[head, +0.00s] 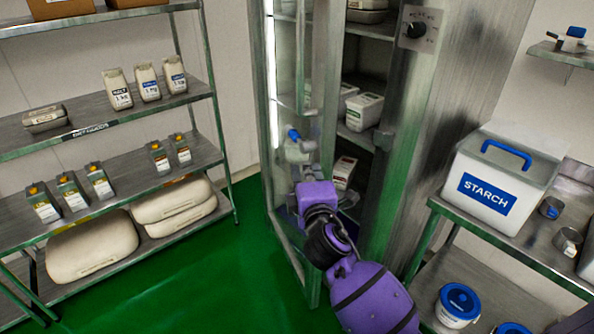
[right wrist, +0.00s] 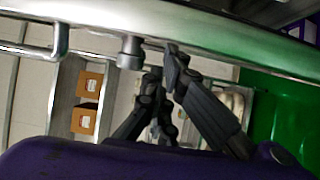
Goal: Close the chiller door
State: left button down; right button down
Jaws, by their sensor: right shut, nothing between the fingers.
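The chiller (head: 404,150) stands in the middle of the head view with its shelves exposed. Its glass door (head: 285,185), framed in metal, stands open on the left. My right arm reaches up to the door, and its purple wrist (head: 318,195) hides most of the gripper in the head view. In the right wrist view my right gripper (right wrist: 166,62) is shut and empty, with its dark fingertips close beside a long metal bar (right wrist: 215,48). I cannot tell whether they touch it. My left gripper is not in view.
White tubs (head: 363,111) sit on the chiller shelves. A metal rack (head: 105,138) with packs and bags stands at the left. A metal table (head: 500,236) with a starch bin (head: 497,190) stands at the right. The green floor (head: 200,290) is clear between the rack and the door.

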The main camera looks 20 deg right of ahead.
pick_arm(q)
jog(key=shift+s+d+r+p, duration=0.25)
jog(key=shift+p, duration=0.2)
pick_arm(e)
jog(key=d, duration=1.3)
jog(key=shift+w, duration=0.45)
jog(key=shift+r, duration=0.1)
